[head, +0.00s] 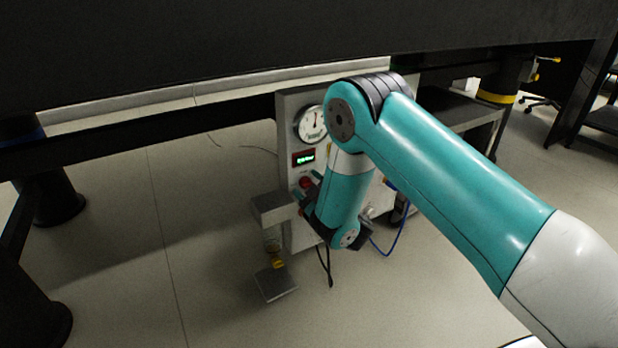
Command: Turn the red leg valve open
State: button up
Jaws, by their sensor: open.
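I cannot make out a leg valve that is clearly red in the head view. A small round red knob (306,183) shows on the front of a grey instrument panel (290,125); I cannot tell whether it is a valve. My gripper (308,194) is low in front of this panel, close to the red knob, with its jaws apart and nothing seen between them. My teal wrist hides part of the panel's lower right, and contact with the knob cannot be judged.
A gauge (311,124) and a green-lit display (303,158) sit on the panel. A grey bracket (274,207) juts out left. The dark bench (200,45) overhangs above. A blue-banded leg (50,200) stands left, a yellow-banded one (497,97) right. Cables hang below.

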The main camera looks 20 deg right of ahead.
jog(key=shift+c, duration=0.3)
jog(key=c, duration=0.9)
